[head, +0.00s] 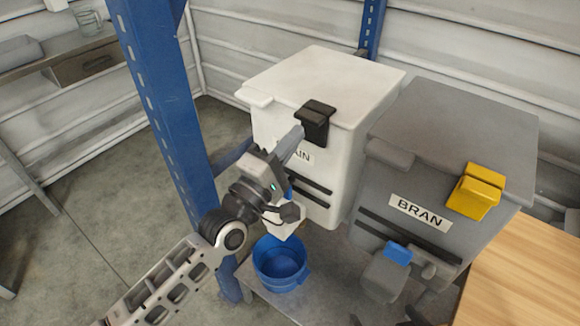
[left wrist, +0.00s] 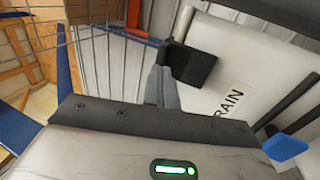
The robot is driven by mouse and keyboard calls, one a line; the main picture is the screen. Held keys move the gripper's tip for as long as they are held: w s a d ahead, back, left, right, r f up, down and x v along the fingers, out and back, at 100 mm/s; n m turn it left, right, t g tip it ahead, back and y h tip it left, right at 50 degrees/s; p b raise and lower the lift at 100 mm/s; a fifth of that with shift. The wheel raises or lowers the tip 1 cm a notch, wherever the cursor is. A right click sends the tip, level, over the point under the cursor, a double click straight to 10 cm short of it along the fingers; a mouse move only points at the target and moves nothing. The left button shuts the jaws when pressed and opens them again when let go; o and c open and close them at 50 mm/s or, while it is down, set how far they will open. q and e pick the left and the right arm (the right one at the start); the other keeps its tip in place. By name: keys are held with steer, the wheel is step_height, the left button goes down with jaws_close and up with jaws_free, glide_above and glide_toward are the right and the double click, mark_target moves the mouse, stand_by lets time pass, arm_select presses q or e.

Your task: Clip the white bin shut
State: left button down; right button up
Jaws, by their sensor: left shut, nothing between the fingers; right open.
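The white bin (head: 340,150) stands left of the grey bin, its lid (head: 325,82) down on top. A black clip (head: 316,122) sits at the lid's front edge and hangs over the front wall, above a partly hidden label; I cannot tell whether it is fastened. My left gripper (head: 297,136) is shut and empty, its fingertips close to the lower left of the clip. In the left wrist view the fingers (left wrist: 161,86) point up beside the black clip (left wrist: 190,64); contact is unclear. My right gripper is not in view.
The grey bin (head: 450,150) labelled BRAN has a yellow clip (head: 474,192). A blue bucket (head: 281,264) stands below the white bin. A blue post (head: 160,100) rises left of my left arm. A wooden surface (head: 525,275) is at the lower right.

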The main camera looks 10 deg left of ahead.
arm_select(q)
steer(key=s+a, duration=0.6)
steer(key=s, duration=0.6)
steer(key=shift+s+a, duration=0.15)
steer(key=shift+a, duration=0.25)
steer(key=shift+f, duration=0.1)
steer(key=s+a+f+m+g+y, duration=0.1)
steer(key=s+f+m+g+y, duration=0.3)
steer(key=f+m, duration=0.3)
steer(key=s+a+f+m+g+y, duration=0.1)
steer(key=s+f+m+g+y, duration=0.2)
steer(key=f+m, duration=0.4)
step_height(320, 180, down, 10)
steer(key=s+g, duration=0.1)
steer(key=s, duration=0.1)
steer(key=shift+s+a+m+g+y, duration=0.2)
steer(key=shift+s+m+g+y, duration=0.1)
steer(key=shift+m+y, duration=0.1)
steer(key=shift+r, duration=0.15)
